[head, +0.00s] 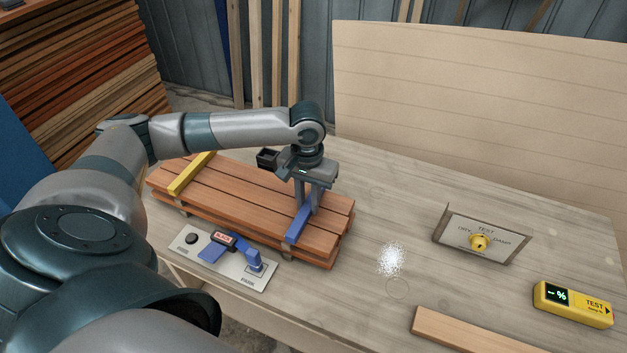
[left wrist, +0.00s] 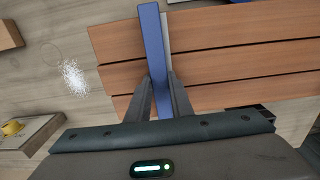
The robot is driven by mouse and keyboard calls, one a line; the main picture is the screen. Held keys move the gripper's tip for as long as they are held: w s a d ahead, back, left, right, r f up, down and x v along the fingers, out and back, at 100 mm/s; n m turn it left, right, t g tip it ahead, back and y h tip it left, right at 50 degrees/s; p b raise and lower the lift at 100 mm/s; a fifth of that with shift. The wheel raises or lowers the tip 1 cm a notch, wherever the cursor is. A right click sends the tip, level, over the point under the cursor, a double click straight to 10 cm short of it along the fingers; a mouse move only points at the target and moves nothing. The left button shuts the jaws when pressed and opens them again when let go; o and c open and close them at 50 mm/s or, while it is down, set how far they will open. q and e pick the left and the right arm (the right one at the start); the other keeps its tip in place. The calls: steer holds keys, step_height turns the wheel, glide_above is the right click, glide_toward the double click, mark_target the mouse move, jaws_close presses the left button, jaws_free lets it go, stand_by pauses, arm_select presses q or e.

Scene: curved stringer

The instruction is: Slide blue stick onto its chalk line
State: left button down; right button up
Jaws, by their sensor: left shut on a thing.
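The blue stick (head: 298,221) lies across the top of the reddish plank stack (head: 262,206), towards its right end. My left gripper (head: 304,207) reaches down from above and is shut on the stick. In the left wrist view the blue stick (left wrist: 152,45) runs between the two fingers of the left gripper (left wrist: 160,84). A thin pale strip (left wrist: 167,38) shows along the right side of the stick there; I cannot tell whether it is the chalk line. No chalk line is clear in the head view. My right gripper is not in view.
A yellow stick (head: 191,173) crosses the stack's left end. A panel with a blue-handled tool (head: 213,250) lies in front of the stack. To the right are white powder (head: 391,258), a test stand (head: 481,236), a yellow meter (head: 573,304) and a loose board (head: 470,334).

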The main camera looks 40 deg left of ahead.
arm_select(q)
steer(key=shift+s+a+p, duration=0.2)
steer(key=shift+a+p, duration=0.15)
steer(key=shift+a, duration=0.45)
steer(key=c, duration=1.5)
jaws_free()
step_height(320, 180, up, 12)
